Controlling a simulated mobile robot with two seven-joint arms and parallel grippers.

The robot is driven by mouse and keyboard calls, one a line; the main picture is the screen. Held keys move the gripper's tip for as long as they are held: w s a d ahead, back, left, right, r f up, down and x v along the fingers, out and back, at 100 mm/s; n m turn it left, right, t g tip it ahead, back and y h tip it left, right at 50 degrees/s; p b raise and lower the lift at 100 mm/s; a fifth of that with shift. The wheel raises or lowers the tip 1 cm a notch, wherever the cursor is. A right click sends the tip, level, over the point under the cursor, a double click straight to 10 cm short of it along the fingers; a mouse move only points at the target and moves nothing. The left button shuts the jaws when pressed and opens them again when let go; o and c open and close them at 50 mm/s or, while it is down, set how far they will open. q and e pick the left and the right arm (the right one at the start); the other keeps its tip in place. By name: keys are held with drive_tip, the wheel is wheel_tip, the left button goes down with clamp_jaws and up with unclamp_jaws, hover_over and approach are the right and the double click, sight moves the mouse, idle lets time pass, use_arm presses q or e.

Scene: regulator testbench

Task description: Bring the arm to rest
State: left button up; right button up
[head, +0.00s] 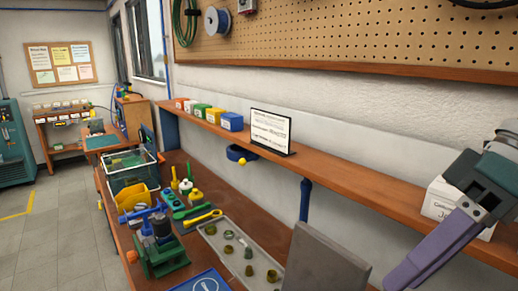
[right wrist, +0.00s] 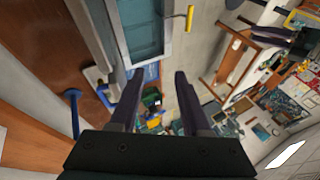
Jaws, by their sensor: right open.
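My right arm comes in at the right edge of the head view, in front of the upper shelf. Its gripper (head: 408,276) points down and left, with purple fingers near the lower right of the picture. In the right wrist view the two fingers of the gripper (right wrist: 158,88) stand apart with nothing held between them; the room shows far behind the gap. My left gripper is in neither view.
A wooden shelf (head: 345,183) runs along the wall, with a white box (head: 441,201), a sign (head: 271,132) and coloured bins (head: 232,121). The bench below carries a green vise-like fixture (head: 161,252), a parts tray (head: 228,236) and a grey panel (head: 325,262). Open floor (head: 45,235) lies left.

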drive_tip(key=s+f+m+t+h, duration=0.1)
drive_tip(key=s+f+m+h, duration=0.15)
drive_tip(key=s+f, duration=0.6)
drive_tip(key=s+d+t+h, duration=0.2)
drive_tip(key=s+d+h, duration=0.15)
drive_tip(key=s, duration=0.45)
use_arm(q)
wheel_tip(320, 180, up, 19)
drive_tip(key=p, duration=1.9)
use_arm(e)
wheel_tip(320, 180, up, 19)
drive_tip(key=shift+s+a+f+m, duration=0.15)
drive_tip(key=shift+a+f+m, duration=0.05)
drive_tip(key=shift+a+m, duration=0.2)
